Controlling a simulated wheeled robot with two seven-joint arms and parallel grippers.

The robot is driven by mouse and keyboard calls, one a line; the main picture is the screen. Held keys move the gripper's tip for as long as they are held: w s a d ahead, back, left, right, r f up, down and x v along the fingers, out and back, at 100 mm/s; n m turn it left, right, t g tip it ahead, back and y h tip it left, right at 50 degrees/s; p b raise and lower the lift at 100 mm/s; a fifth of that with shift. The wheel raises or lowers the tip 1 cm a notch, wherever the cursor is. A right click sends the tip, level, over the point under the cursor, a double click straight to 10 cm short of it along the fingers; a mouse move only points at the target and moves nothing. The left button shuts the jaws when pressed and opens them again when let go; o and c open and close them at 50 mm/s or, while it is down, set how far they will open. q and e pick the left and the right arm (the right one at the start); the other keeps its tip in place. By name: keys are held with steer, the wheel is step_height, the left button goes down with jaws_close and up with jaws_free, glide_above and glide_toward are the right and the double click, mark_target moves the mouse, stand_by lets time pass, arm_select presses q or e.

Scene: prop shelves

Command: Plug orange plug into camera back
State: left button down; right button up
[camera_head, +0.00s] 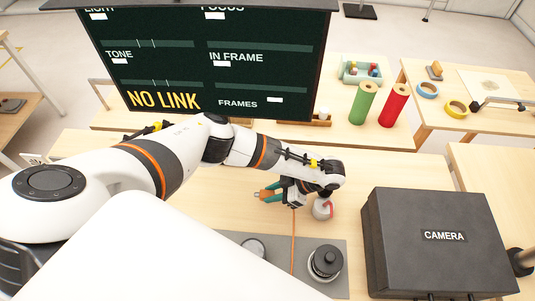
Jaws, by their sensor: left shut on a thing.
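The dark grey camera (440,210), a box labelled CAMERA, sits on the table at the lower right. Its back socket cannot be made out. My left arm reaches across the table, and my left gripper (268,192) points to the left, well left of the camera. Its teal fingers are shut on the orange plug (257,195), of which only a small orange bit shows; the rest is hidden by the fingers. A thin orange cable (293,240) runs from beneath the gripper toward the near side of the table. My right gripper is out of view.
A red and white object (322,208) stands just right of my gripper. A grey mat (283,255) carries a black knob (325,262). A dark screen (205,60) reads NO LINK. Green (363,103) and red (394,104) rolls stand behind.

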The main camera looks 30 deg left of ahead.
arm_select(q)
steer(key=shift+r, duration=0.15)
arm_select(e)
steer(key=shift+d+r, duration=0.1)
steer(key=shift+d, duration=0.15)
arm_select(q)
steer(key=shift+w+d+r, duration=0.15)
steer(key=shift+d+r, duration=0.05)
steer(key=v, duration=0.6)
steer(key=shift+r, duration=0.25)
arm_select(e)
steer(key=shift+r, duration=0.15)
arm_select(q)
steer(key=shift+d+r, duration=0.1)
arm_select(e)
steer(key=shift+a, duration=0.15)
